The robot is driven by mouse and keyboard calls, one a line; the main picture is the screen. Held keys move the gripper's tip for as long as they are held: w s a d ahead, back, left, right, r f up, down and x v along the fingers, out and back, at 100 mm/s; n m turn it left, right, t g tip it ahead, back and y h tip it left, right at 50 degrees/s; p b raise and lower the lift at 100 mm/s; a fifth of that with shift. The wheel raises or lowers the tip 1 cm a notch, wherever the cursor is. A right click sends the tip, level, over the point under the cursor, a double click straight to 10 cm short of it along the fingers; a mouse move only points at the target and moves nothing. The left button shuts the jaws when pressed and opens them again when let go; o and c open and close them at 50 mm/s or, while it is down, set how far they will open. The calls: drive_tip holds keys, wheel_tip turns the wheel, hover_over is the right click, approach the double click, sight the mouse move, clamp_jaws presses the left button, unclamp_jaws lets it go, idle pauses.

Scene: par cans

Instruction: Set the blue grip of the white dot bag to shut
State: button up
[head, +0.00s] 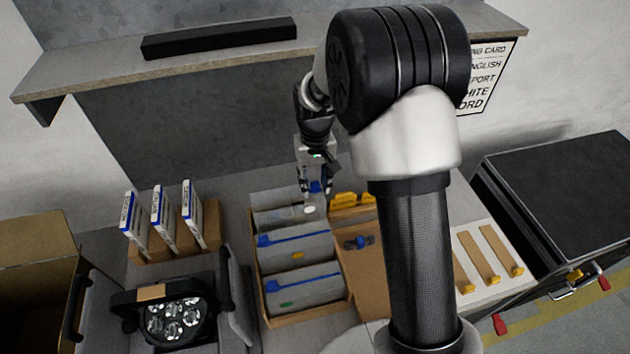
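Several grey bags stand in a row in a tan tray (257,285). The back bag (278,216) has a small white dot near its right side, partly under my gripper. A bit of its blue grip (316,187) shows at my gripper; the rest of that grip is hidden, so I cannot tell its setting. My gripper (316,193) points down over the right part of this back bag. Its fingers look apart, with the blue piece between or just behind them; contact is too small to tell.
White-and-blue boxes (161,217) stand in a holder at left, behind a multi-lens lamp (176,318). Yellow pieces (351,200) and a dark blue item (359,242) lie right of the bags. A shelf (110,68) overhangs behind; a black case (560,185) stands right.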

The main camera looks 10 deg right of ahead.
sight(258, 203)
clamp_jaws()
idle(0.4)
drive_tip(key=a+p, duration=0.1)
drive_tip(key=a, duration=1.4)
drive_tip(key=shift+a, duration=0.1)
drive_tip(key=shift+o, duration=1.3)
unclamp_jaws()
drive_tip(key=shift+r, duration=0.1)
wheel_tip(258, 203, up, 12)
